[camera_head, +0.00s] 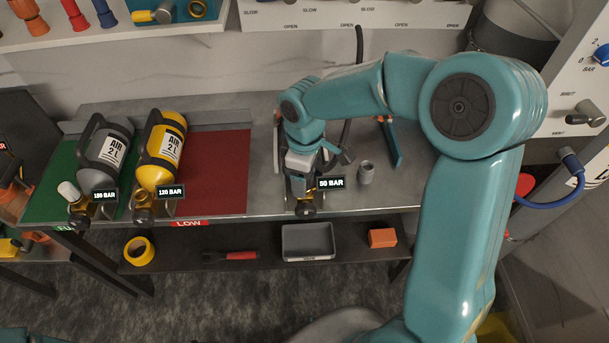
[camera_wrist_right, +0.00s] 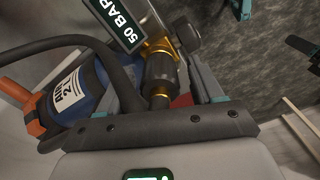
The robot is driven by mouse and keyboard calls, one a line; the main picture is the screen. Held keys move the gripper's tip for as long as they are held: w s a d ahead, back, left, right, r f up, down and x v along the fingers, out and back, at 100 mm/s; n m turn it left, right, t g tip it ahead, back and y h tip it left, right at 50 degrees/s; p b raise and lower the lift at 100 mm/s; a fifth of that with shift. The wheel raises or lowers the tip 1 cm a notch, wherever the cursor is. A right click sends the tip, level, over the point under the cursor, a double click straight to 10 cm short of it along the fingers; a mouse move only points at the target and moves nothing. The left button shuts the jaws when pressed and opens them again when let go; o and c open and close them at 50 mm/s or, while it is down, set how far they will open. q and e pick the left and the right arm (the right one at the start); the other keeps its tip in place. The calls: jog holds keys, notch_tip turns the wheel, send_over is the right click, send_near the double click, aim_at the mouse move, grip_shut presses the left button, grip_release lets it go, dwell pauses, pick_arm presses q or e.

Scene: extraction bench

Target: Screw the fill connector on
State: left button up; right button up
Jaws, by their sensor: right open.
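The fill connector (camera_wrist_right: 160,72), a dark sleeve with a brass end, lies against the brass valve of a blue air bottle (camera_wrist_right: 82,95) in the right wrist view. I cannot tell whether its thread is engaged. The bottle's label (camera_head: 330,183) reads 50 BAR in the head view, where my arm hides most of the bottle. My right gripper (camera_head: 304,165) is over the bottle's valve end. In the right wrist view its open fingers (camera_wrist_right: 172,88) stand on either side of the connector, and contact is unclear. My left gripper is not in view.
A grey bottle (camera_head: 104,160) marked 180 BAR lies on the green mat. A small grey cup-like part (camera_head: 366,173) stands right of my gripper. A black hose (camera_wrist_right: 122,75) curves close to the fingers.

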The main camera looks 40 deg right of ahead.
jog(key=n, duration=0.1)
jog(key=n+p, duration=0.1)
jog(key=n, duration=0.2)
jog(key=shift+r, duration=0.25)
jog(key=n+p, duration=0.2)
jog(key=n, duration=0.1)
jog(key=shift+n, duration=0.4)
jog(key=shift+n+p, duration=0.35)
jog(key=shift+n, duration=0.35)
jog(key=shift+f+n, duration=0.25)
jog(key=shift+n, duration=0.25)
jog(key=c, duration=1.2)
jog(key=m, duration=0.1)
jog(key=m+b, duration=0.2)
jog(key=m, duration=0.1)
jog(key=shift+f, duration=0.25)
jog(key=o, duration=1.3)
jog(key=shift+r, duration=0.25)
jog(key=shift+c, duration=0.2)
